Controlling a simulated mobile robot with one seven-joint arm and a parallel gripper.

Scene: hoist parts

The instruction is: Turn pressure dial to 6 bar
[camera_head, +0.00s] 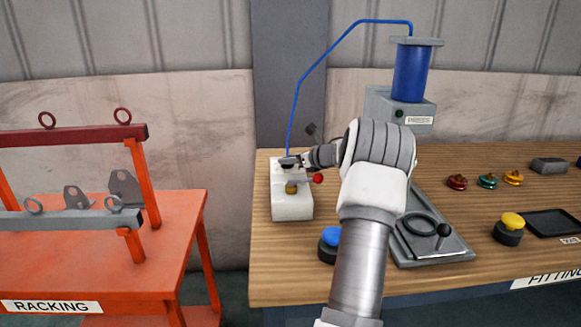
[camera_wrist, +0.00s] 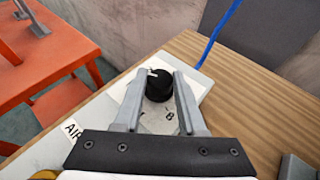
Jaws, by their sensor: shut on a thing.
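The pressure dial is a black round knob (camera_wrist: 159,88) with a short white mark at its far left edge in the wrist view. It sits on a pale plate, where the figure 8 shows near the right finger; other scale figures are hidden or too small to read. My gripper (camera_wrist: 158,79) is shut on the knob, one finger on each side. In the head view my gripper (camera_head: 289,162) is at the top of the white air block (camera_head: 292,206), mostly covering the dial. A brass part (camera_head: 291,187) and a red ball (camera_head: 317,178) show just below the gripper.
A blue hose (camera_head: 322,57) runs from the block up to a blue cylinder (camera_head: 411,72) on a grey press. A lever plate (camera_head: 440,250), a blue button (camera_head: 330,238) and a yellow button (camera_head: 511,224) stand on the wooden bench. Orange racking (camera_head: 180,215) is at left.

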